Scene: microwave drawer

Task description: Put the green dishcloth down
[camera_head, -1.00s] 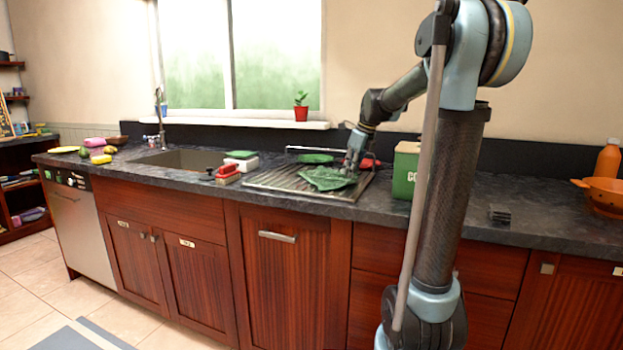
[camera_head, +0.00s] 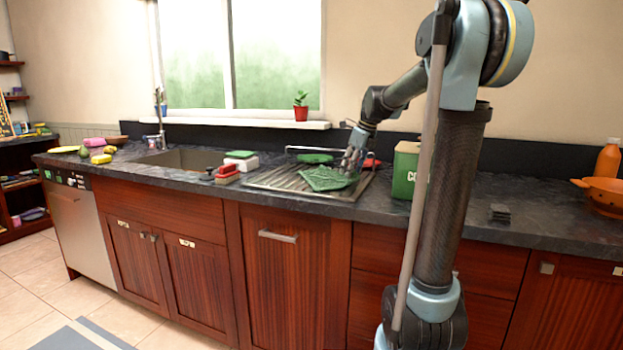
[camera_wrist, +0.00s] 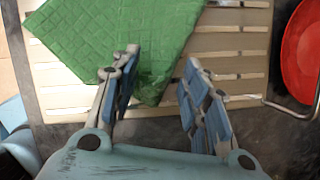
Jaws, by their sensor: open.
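The green dishcloth (camera_head: 327,179) lies spread on the ribbed drainboard (camera_head: 268,178), right of the sink. In the wrist view the quilted cloth (camera_wrist: 115,35) covers the upper left of the slats. One corner of it points down between my fingers. My gripper (camera_head: 352,163) is just above the cloth's right side in the head view. In the wrist view my gripper (camera_wrist: 158,75) is open, with a clear gap between its blue-padded fingers. I cannot tell whether a finger touches the cloth.
A red round item (camera_wrist: 302,50) lies right of the drainboard beside a metal wire rail. A green canister (camera_head: 404,170) stands close to the right of my gripper. Another green item (camera_head: 315,158) lies behind the cloth.

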